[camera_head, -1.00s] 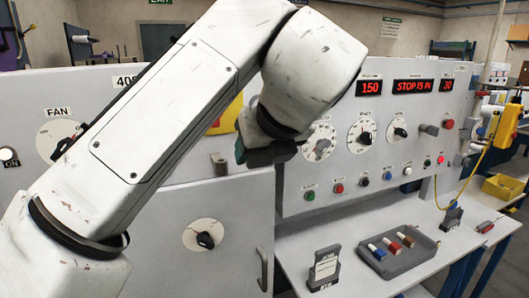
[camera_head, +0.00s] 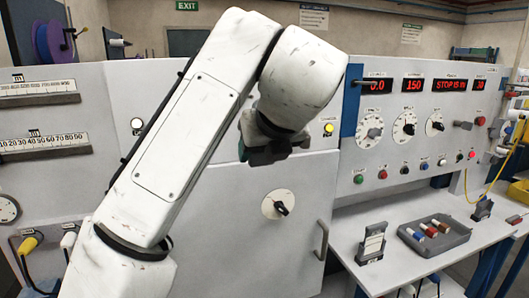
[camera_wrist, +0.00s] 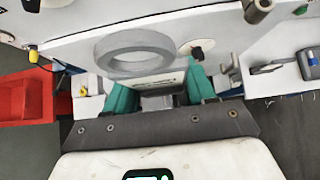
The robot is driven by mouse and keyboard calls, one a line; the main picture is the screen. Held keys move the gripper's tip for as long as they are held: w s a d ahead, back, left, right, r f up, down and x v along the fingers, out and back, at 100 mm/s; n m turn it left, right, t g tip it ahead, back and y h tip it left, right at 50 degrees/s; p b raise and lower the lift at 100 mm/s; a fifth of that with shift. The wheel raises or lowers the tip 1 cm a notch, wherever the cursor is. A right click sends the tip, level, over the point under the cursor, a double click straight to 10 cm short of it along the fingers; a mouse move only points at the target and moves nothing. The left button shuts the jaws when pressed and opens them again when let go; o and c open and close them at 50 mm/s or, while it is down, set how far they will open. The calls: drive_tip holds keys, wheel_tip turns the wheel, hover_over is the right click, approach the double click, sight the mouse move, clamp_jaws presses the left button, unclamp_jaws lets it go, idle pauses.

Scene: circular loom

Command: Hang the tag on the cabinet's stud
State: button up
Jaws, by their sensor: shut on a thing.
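My gripper (camera_wrist: 160,90) has teal fingers and is shut on the tag (camera_wrist: 135,72), which has a grey ring end and a pale lower part between the fingers. In the head view my gripper (camera_head: 265,150) is in front of the cabinet, and the tag is hidden there. A round metal stud (camera_wrist: 258,10) sticks out at the top right of the wrist view, to the right of the ring and apart from it. In the head view the stud is not visible. The cabinet door (camera_head: 240,235) has a black knob (camera_head: 280,207), also in the wrist view (camera_wrist: 196,52).
A handle (camera_head: 322,240) is at the door's right edge. To the right, a worktop (camera_head: 400,270) carries a sign holder (camera_head: 372,243) and a grey tray (camera_head: 415,240). A red bin (camera_wrist: 25,100) shows at the left of the wrist view.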

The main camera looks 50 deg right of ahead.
drive_tip(key=w+d, duration=0.1)
drive_tip(key=w, duration=0.1)
drive_tip(key=w+d, duration=0.1)
drive_tip(key=w, duration=0.1)
drive_tip(key=shift+d, duration=0.4)
drive_tip(key=shift+r+p, duration=0.3)
drive_tip(key=shift+w+d, duration=0.15)
drive_tip(key=shift+d, duration=0.05)
idle(0.4)
drive_tip(key=shift+w+d, duration=0.15)
drive_tip(key=shift+w, duration=0.15)
drive_tip(key=shift+w+d+p, duration=0.35)
drive_tip(key=shift+w+d, duration=0.1)
drive_tip(key=shift+w, duration=0.15)
idle(0.3)
drive_tip(key=shift+f, duration=0.3)
idle(0.3)
drive_tip(key=o, duration=1.3)
drive_tip(key=shift+c, duration=0.2)
drive_tip(key=shift+r, duration=0.1)
